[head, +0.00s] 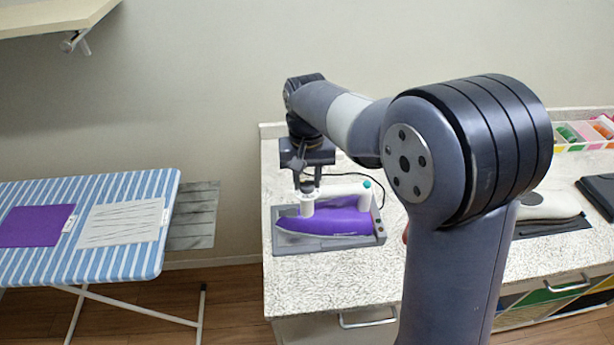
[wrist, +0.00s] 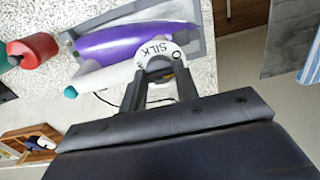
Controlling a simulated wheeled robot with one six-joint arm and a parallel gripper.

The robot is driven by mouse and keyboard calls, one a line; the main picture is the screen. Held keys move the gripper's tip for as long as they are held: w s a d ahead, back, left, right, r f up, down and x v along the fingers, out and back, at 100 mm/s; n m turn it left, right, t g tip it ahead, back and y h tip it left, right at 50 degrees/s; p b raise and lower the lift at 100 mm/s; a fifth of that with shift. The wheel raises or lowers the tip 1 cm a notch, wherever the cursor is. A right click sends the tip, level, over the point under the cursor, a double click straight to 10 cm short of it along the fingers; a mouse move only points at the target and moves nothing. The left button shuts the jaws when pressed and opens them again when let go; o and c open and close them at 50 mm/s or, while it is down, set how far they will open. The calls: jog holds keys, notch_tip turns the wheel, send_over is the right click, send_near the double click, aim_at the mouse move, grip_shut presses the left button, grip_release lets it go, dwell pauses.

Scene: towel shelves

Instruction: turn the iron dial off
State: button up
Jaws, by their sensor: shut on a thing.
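A purple and white iron (head: 338,222) lies in a grey tray (head: 292,249) on the speckled counter. It also shows in the wrist view (wrist: 120,42). Its white dial (wrist: 153,48) carries the word SILK and a round O mark; some of its face is hidden. My gripper (head: 307,186) points down over the iron and is shut on the dial, with one finger on each side of it in the wrist view (wrist: 162,82). I cannot tell which mark the dial is set to.
A striped ironing board (head: 100,262) with a purple cloth (head: 36,226) and a pale cloth (head: 122,222) stands at the left. A red object (wrist: 35,48) stands near the iron. A dark cord (head: 352,178) runs behind the iron. Bare counter (head: 330,285) lies in front.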

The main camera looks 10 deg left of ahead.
aim_at(307, 181)
dwell(0.3)
jog(key=o, duration=1)
notch_tip(307, 181, up, 11)
jog(key=shift+f+b, duration=0.1)
jog(key=shift+b, duration=0.4)
jog(key=shift+f, duration=0.1)
notch_tip(307, 181, down, 11)
jog(key=shift+r+p, duration=0.15)
jog(key=shift+p, duration=0.4)
jog(key=shift+r, duration=0.15)
